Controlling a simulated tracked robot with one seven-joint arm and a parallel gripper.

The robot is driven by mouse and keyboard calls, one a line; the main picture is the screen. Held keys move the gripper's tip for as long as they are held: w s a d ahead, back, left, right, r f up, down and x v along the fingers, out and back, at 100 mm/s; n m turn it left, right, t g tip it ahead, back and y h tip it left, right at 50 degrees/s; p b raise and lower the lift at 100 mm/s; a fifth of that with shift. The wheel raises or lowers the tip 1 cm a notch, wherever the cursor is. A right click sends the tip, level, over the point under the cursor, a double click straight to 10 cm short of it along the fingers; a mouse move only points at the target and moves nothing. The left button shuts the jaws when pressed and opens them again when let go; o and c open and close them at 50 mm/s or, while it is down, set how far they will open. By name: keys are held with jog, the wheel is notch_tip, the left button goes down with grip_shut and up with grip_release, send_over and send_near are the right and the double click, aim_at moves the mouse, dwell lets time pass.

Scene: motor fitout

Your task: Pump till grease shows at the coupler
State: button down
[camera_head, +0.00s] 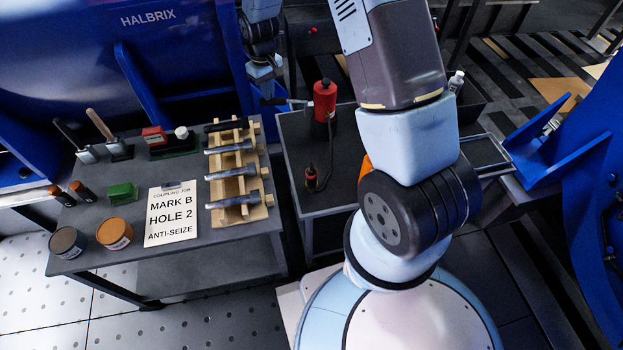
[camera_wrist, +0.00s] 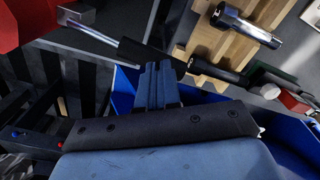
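The red grease pump (camera_head: 324,99) stands upright on the small grey table, right of my gripper (camera_head: 268,86). A black hose (camera_head: 331,140) runs down from it to a small dark end piece (camera_head: 311,178), probably the coupler; grease there is too small to make out. In the wrist view a red body (camera_wrist: 22,20) fills the upper left corner. A metal lever with a black grip (camera_wrist: 138,53) reaches from its side across the picture. My gripper's fingers (camera_wrist: 158,68) are together, with their tips at the black grip. I cannot tell whether they touch it.
Blue machinery (camera_head: 60,60) stands behind, and a blue bracket (camera_head: 550,160) at right.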

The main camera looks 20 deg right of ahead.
jog(key=shift+d+f, duration=0.1)
jog(key=shift+f, duration=0.25)
jog(key=shift+r, duration=2.3)
jog(key=shift+r, duration=0.1)
jog(key=shift+r, duration=2.45)
